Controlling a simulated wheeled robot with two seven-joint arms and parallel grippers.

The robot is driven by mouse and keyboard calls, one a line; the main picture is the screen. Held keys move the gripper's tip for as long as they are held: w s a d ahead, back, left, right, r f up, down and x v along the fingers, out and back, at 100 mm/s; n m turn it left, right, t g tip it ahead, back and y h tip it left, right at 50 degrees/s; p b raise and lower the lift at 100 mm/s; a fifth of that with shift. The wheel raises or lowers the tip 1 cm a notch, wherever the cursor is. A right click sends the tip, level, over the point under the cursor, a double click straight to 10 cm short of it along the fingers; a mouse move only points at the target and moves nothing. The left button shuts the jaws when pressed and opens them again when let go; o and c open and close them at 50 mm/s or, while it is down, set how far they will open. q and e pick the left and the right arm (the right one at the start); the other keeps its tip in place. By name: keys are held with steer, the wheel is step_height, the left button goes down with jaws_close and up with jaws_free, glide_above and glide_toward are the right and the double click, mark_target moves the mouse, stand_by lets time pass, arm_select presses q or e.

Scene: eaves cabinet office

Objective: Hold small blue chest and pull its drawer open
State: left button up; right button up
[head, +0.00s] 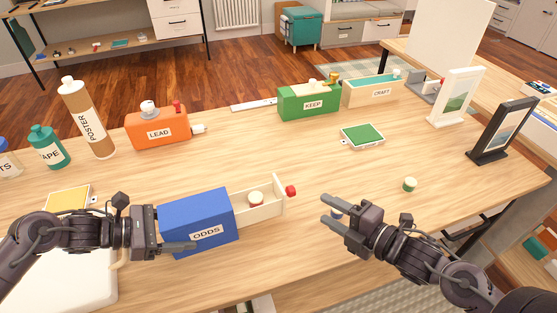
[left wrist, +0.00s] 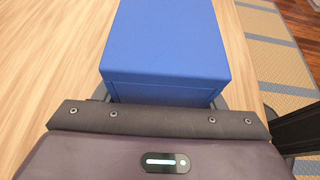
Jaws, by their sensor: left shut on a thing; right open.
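The small blue chest (head: 192,212), labelled ODDS, sits on the desk at the front left of the middle. The red knob (head: 291,190) is on the drawer's front. My left gripper (head: 177,238) is shut on the chest's left end; the chest's blue top (left wrist: 170,40) fills the middle of the left wrist view. My right gripper (head: 331,208) is open and empty, to the right of the knob and apart from it.
A small green-topped piece (head: 409,184) stands right of my right gripper. An orange LEAD box (head: 158,128), green KEEP box (head: 309,101) and CRAFT box (head: 372,91) stand further back. A green pad (head: 362,136) and black frame (head: 503,130) are at the right. The middle desk is clear.

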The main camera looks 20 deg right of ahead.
stand_by(0.9)
arm_select(q)
steer(key=o, duration=1.3)
